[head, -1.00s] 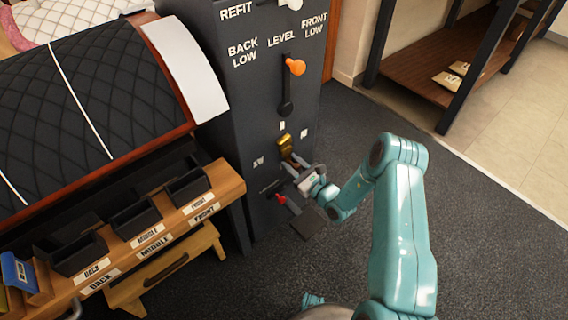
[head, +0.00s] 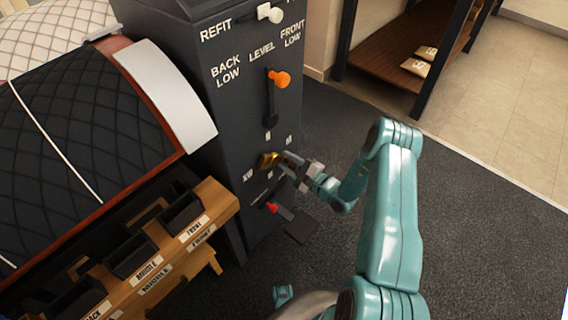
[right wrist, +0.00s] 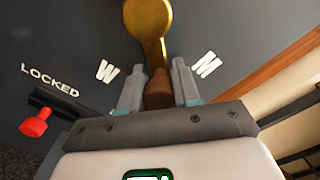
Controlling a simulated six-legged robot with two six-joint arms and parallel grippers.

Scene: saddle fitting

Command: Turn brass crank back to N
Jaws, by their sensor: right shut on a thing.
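The brass crank (head: 268,159) is on the dark cabinet's front, among small pale letter marks below the orange-knobbed lever. In the right wrist view its round brass part (right wrist: 150,16) is at the top, and its brown handle (right wrist: 157,88) stands between my fingers. My right gripper (head: 286,158) is shut on that handle, to the right of the brass. The wrist view shows a W (right wrist: 106,71) left and an M (right wrist: 207,64) right of the crank, with no N readable. My left gripper is not in view.
The LEVEL lever (head: 272,98) with its orange knob is above the crank. A red-knobbed latch (head: 272,208) sits close below my gripper, marked LOCKED in the wrist view. A wooden bin rack (head: 215,205) and quilted saddle form (head: 75,140) are left. Carpet at right is clear.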

